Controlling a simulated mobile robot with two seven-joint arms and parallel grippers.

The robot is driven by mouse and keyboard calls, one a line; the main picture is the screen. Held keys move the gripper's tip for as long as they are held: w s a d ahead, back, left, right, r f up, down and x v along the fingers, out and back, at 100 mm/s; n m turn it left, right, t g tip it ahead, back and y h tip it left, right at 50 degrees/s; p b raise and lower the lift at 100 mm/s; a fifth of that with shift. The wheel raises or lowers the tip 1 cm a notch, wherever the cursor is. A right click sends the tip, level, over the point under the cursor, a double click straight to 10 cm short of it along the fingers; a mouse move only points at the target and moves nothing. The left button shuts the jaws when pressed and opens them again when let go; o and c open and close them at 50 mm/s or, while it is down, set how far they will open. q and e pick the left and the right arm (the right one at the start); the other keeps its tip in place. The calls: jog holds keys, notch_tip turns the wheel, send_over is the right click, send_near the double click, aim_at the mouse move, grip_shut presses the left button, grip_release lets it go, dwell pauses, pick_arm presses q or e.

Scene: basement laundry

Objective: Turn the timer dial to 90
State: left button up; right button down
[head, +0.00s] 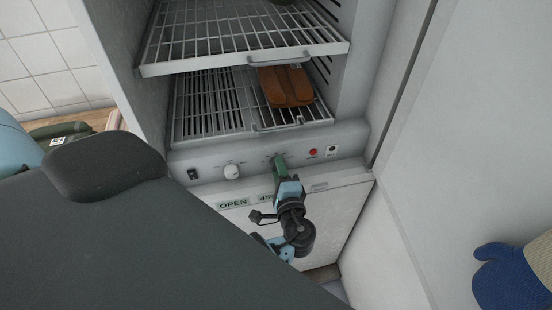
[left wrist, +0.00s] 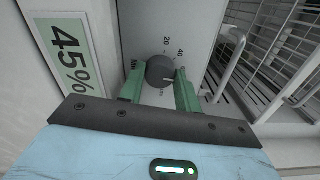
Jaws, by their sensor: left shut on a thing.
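My left gripper (head: 278,161) reaches the control panel (head: 212,185) of an open cabinet. In the left wrist view its two green fingers stand on either side of the round dark grey timer dial (left wrist: 160,70), shut on it. The dial's white pointer line points right and slightly down in that view. The marks 20 and 40 show beyond the dial, with part of a word to its left. Other marks are hidden or too small to read. In the head view the gripper covers most of the dial. My right gripper is not in view.
A white knob (head: 232,171), a black switch (head: 192,174) and a red button or lamp (head: 313,152) share the panel. Wire racks (head: 215,105) are above, the lower bearing brown shoe-like items (head: 286,86). Labels (head: 233,203) are below. A blue glove (head: 499,278) is at right.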

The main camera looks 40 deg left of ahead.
pick_arm(q)
jog(key=m, duration=0.1)
jog(key=m+p, duration=0.1)
jog(key=m, duration=0.2)
jog(key=shift+r+p, duration=0.25)
jog(key=shift+p, duration=0.1)
jog(key=shift+f+m+p, duration=0.15)
jog(key=shift+m+p, duration=0.2)
jog(key=shift+m, duration=0.65)
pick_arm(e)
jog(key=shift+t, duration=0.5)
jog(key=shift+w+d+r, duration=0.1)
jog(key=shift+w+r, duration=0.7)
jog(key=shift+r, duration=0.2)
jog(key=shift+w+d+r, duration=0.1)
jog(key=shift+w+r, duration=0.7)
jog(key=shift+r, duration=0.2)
pick_arm(q)
jog(key=o, duration=0.7)
jog(key=shift+f, duration=0.1)
